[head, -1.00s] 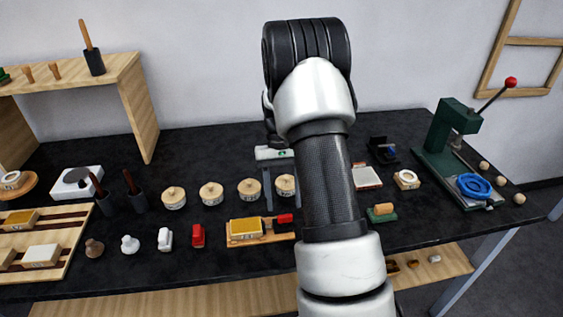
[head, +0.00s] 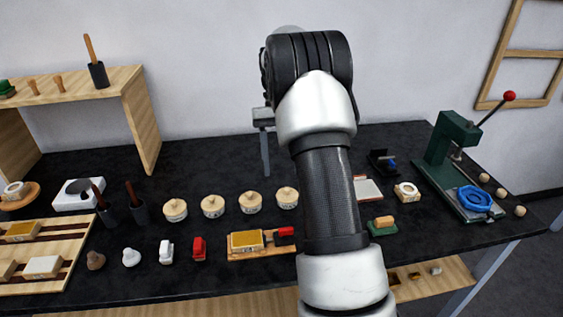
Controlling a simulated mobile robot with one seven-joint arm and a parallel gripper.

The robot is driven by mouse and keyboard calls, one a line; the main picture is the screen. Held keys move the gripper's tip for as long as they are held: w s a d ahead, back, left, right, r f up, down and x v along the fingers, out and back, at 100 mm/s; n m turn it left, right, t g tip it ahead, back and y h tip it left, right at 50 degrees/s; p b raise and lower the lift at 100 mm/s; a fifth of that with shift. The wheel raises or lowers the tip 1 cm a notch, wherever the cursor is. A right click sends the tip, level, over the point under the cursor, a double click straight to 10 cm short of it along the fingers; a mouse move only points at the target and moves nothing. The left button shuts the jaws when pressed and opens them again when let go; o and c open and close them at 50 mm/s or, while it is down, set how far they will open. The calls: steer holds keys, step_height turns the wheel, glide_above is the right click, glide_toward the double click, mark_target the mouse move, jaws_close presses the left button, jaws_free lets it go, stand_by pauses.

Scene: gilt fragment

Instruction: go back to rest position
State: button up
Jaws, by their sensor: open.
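My gripper (head: 270,165) shows in part at the left of my arm. It hangs with its fingers down over the back of the black table (head: 215,160). One grey finger shows. The other finger is hidden behind my arm. It is open, and nothing shows in its visible part. Its visible finger is apart from the round lidded pots (head: 250,201) in front of it.
A gold block on a wooden board (head: 247,241) and a red-handled stamp (head: 285,234) lie near the front. A green press (head: 450,145) stands right. A wooden shelf (head: 140,120) stands left. The table's back middle is mostly clear.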

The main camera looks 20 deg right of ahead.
steer(key=shift+r, duration=0.1)
steer(key=s+a+r+n+t+h+p, duration=0.1)
steer(key=s+a+r+t, duration=0.1)
steer(key=s+a+r, duration=0.35)
steer(key=s+a+r+t+p, duration=0.2)
steer(key=s+a+r, duration=0.1)
steer(key=r, duration=0.6)
steer(key=s+a+r+n+t+p, duration=0.1)
steer(key=s+a+t, duration=0.2)
steer(key=s, duration=0.4)
steer(key=s+a+n+t+p, duration=0.1)
steer(key=s+a+t, duration=0.1)
steer(key=s, duration=0.6)
steer(key=shift+s+a+r+t, duration=0.25)
steer(key=shift+a+r+t, duration=0.15)
steer(key=shift+a, duration=0.15)
